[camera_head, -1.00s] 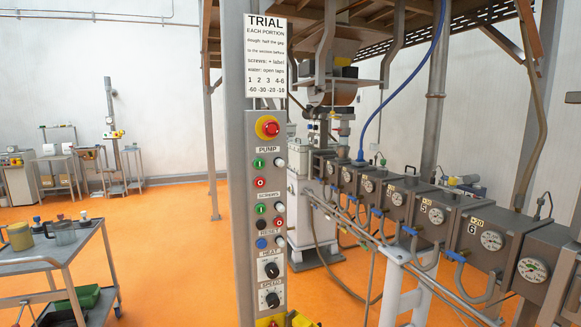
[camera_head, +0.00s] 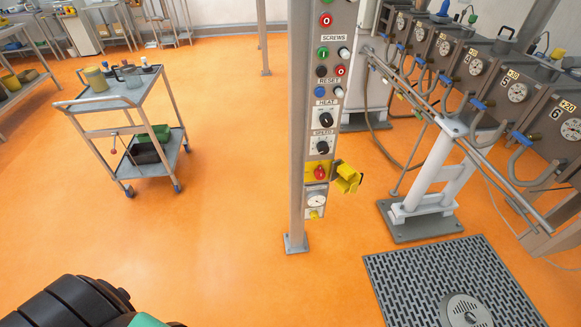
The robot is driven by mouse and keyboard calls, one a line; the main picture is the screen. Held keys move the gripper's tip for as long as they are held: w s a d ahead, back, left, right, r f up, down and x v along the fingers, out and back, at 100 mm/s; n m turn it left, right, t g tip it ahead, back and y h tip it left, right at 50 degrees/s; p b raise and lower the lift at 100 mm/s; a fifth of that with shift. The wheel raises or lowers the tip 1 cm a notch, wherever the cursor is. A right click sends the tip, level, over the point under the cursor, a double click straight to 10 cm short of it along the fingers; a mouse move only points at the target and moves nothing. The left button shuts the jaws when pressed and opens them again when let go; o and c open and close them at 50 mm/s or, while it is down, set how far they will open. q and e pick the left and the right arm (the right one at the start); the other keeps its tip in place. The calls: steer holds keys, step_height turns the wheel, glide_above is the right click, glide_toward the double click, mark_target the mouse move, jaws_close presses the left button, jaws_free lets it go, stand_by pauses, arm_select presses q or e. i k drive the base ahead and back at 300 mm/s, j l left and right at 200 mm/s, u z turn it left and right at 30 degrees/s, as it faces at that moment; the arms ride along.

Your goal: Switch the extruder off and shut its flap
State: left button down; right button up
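The grey control post (camera_head: 298,125) stands in the middle, with buttons and two black knobs on its panel. Low on it is a yellow switch plate (camera_head: 312,166) with a red switch (camera_head: 320,173). A yellow flap (camera_head: 349,178) sticks out to the right of the plate, swung open. The switch's exact position is too small to tell. The extruder (camera_head: 487,62), a row of dark blocks with round gauges, stands at the right. A black ribbed part of my arm shows at the lower left, far from the switch. Neither gripper is in view.
A grey trolley (camera_head: 110,103) with jugs and a green bin stands at the left. A white support stand (camera_head: 430,190) is right of the post, with a floor grate (camera_head: 400,285) in front. A gauge (camera_head: 316,201) sits below the switch.

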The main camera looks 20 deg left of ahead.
mark_target(320, 173)
steer(key=i+l+u, duration=0.15)
steer(key=u, duration=0.3)
steer(key=i+l+u, duration=0.2)
steer(key=u, duration=0.25)
steer(key=i+l+u, duration=0.1)
steer(key=l+u, duration=0.2)
steer(key=u, duration=0.15)
steer(key=i+l+u, duration=0.1)
steer(key=l+u, duration=0.5)
steer(key=u, duration=0.25)
steer(key=l+u, duration=0.1)
steer(key=l, duration=0.7)
steer(key=l+u, duration=0.1)
steer(key=l, duration=0.65)
steer(key=k+l+u, duration=0.15)
steer(key=l, duration=0.6)
